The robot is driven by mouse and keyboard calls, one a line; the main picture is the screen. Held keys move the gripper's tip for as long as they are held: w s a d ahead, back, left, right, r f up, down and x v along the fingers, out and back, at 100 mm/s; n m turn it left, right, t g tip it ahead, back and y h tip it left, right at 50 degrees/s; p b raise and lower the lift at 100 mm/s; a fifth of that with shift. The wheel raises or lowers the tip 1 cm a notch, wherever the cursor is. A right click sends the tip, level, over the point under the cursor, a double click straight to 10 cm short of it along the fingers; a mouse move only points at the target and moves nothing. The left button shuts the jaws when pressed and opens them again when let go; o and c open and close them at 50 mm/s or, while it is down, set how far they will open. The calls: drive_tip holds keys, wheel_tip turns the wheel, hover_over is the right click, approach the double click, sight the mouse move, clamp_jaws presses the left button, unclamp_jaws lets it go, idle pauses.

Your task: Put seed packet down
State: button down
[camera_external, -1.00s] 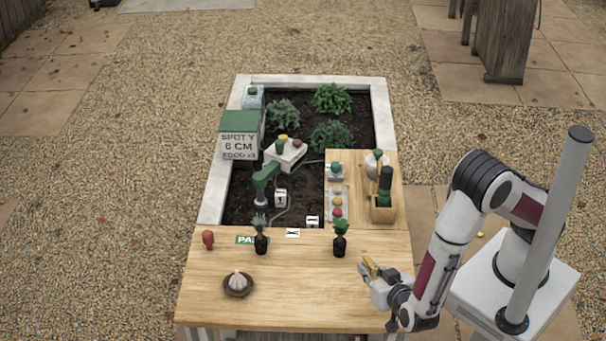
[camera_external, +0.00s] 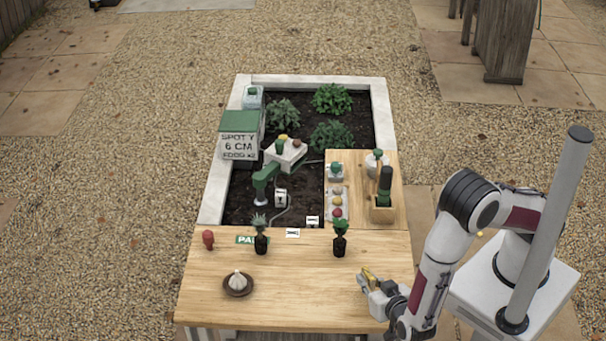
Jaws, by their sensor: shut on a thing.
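My gripper (camera_external: 366,282) is low over the right front part of the wooden table (camera_external: 300,305). It is shut on a small yellow thing, likely the seed packet (camera_external: 369,274), which shows only in part between and above the fingers. I cannot tell whether the packet touches the tabletop.
Two small potted plants (camera_external: 261,240) (camera_external: 340,243) stand along the table's back. A brown dish with a garlic bulb (camera_external: 238,284) is at left, with a red object (camera_external: 208,239) behind it. The table's middle is clear.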

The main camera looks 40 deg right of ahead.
drive_tip(key=shift+f, duration=1.15)
drive_tip(key=shift+f, duration=0.15)
drive_tip(key=c, duration=2)
unclamp_jaws()
drive_tip(key=shift+c, duration=0.2)
drive_tip(key=shift+s+r, duration=0.1)
drive_tip(key=shift+r, duration=0.1)
drive_tip(key=shift+v, duration=5.9)
drive_tip(key=shift+a, duration=0.1)
